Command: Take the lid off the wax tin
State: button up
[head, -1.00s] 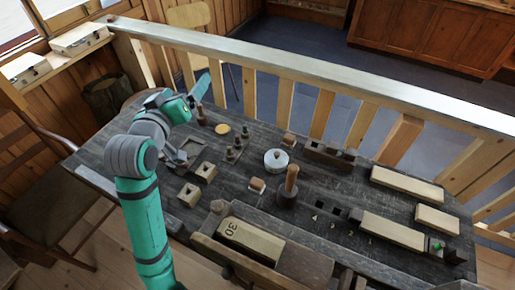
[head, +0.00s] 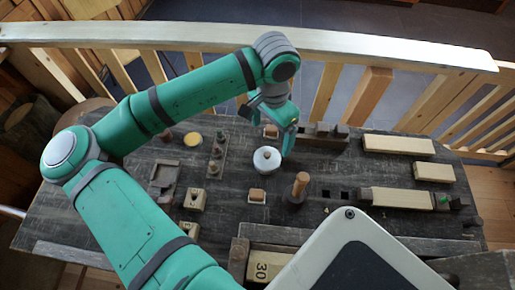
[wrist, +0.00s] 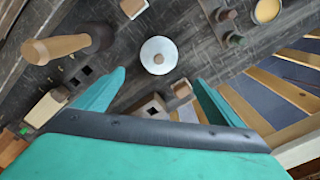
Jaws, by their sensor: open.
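The wax tin (head: 267,160), a round pale tin with its lid on and a small brown knob in the middle, stands on the dark workbench (head: 330,165). The wrist view shows it from above, its lid (wrist: 150,62) seated and the knob (wrist: 158,58) facing me. My gripper (head: 268,130) is open and empty, above and just behind the tin in the head view. In the wrist view the tin lies beyond and between the two teal fingers, apart from them. My arm hides part of the bench's left side.
A mallet-like tool with an upright wooden handle (head: 300,185) stands right of the tin. A small block (head: 257,196) lies in front of it, and a dark block row (head: 322,133) behind. Dark pegs (head: 216,152) stand to the left. A wooden railing (head: 420,58) runs behind the bench.

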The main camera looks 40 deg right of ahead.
aim_at(268, 153)
jog(key=shift+w+a+f, duration=0.15)
jog(key=shift+a+f, duration=0.05)
jog(key=shift+f, duration=0.2)
jog(key=f, duration=1)
jog(key=shift+s+a+f, duration=0.1)
jog(key=shift+s+a, duration=0.2)
jog(key=shift+a, duration=0.1)
jog(key=c, duration=1.1)
